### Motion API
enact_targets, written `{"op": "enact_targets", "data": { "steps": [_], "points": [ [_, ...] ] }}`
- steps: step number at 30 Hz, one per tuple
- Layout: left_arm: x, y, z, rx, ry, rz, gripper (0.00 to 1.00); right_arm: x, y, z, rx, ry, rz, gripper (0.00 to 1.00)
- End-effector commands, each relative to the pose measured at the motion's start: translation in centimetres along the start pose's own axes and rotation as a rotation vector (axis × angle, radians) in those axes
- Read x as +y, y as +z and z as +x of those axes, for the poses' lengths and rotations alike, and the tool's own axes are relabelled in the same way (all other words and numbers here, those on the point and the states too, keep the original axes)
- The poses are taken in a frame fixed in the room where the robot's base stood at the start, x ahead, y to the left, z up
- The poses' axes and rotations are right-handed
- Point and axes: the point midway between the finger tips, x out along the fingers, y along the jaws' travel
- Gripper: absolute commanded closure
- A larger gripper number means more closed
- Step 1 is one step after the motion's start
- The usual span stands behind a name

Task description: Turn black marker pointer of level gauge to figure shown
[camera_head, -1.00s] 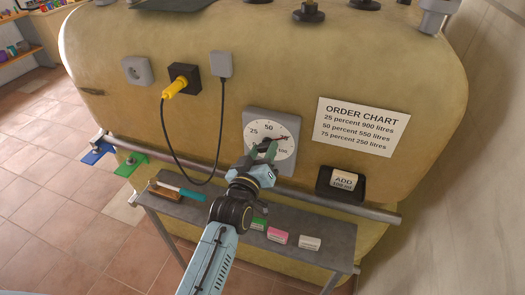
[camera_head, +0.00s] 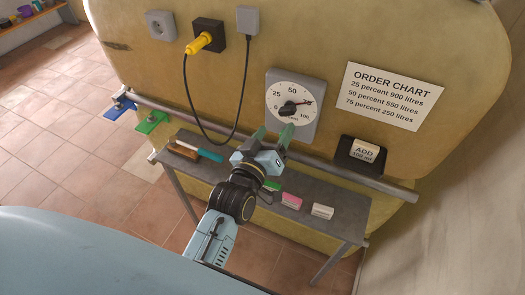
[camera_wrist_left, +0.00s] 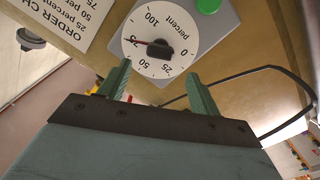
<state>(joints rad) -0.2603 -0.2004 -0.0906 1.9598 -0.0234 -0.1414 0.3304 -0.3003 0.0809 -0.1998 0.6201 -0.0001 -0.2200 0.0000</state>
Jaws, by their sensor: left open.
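The level gauge (camera_head: 293,106) is a grey plate with a round white percent dial on the tank front. A black knob (camera_head: 288,108) sits at the dial's centre, and a red needle points towards the 75 side. The dial shows upside down in the wrist view (camera_wrist_left: 158,28), with its black knob (camera_wrist_left: 160,50) and the red needle (camera_wrist_left: 139,42). My left gripper (camera_head: 272,136) is open and empty, its green fingers just below the dial in the head view. Its fingertips also show in the wrist view (camera_wrist_left: 158,72), apart from the knob. My right gripper is out of view.
The order chart (camera_head: 393,94) lists 25 percent 900, 50 percent 550 and 75 percent 250 litres. A black holder with an ADD card (camera_head: 363,152) is lower right. A rail (camera_head: 350,175) and a grey shelf (camera_head: 335,228) with coloured blocks lie below. A cable (camera_head: 187,105) hangs left.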

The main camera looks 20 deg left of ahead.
Motion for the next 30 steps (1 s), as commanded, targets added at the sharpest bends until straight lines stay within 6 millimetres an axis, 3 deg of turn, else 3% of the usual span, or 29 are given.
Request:
{"op": "enact_targets", "data": {
  "steps": [6, 12, 30],
  "points": [
    [-0.1, 0.1, -4.2, -0.003, -0.001, -0.001, 0.36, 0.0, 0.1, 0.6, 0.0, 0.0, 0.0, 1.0],
    [0.0, 0.1, -6.0, -0.001, 0.0, 0.0, 0.36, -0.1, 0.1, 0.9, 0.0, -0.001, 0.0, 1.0],
    [0.0, 0.0, -6.4, -0.001, 0.0, 0.0, 0.36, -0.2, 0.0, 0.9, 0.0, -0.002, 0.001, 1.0]
  ]
}}
